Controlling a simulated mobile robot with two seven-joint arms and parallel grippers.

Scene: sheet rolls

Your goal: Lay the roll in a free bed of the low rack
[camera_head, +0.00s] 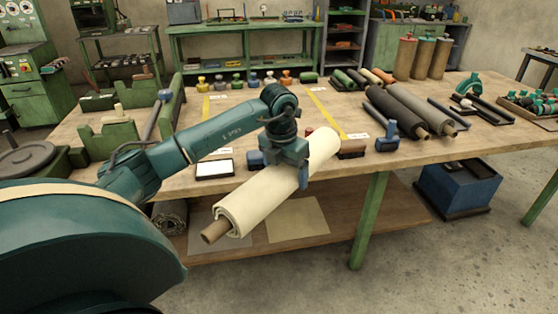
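The cream sheet roll (260,200) has a brown core end showing at its lower left. It hangs slantwise in front of the workbench's front edge, its upper right end overlapping the bench in view. My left gripper (284,165) is around the roll's middle from above, with a blue finger on either side, and appears shut on it. Dark and grey rolls (412,108) lie slantwise at the right of the bench; I cannot tell whether a low rack is under them. Green cradle-like blocks (115,135) stand at the bench's left. My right gripper is not in view.
A white-faced device (214,169) and a blue tool (387,137) sit near the front edge. A blue bin (458,188) stands on the floor at right.

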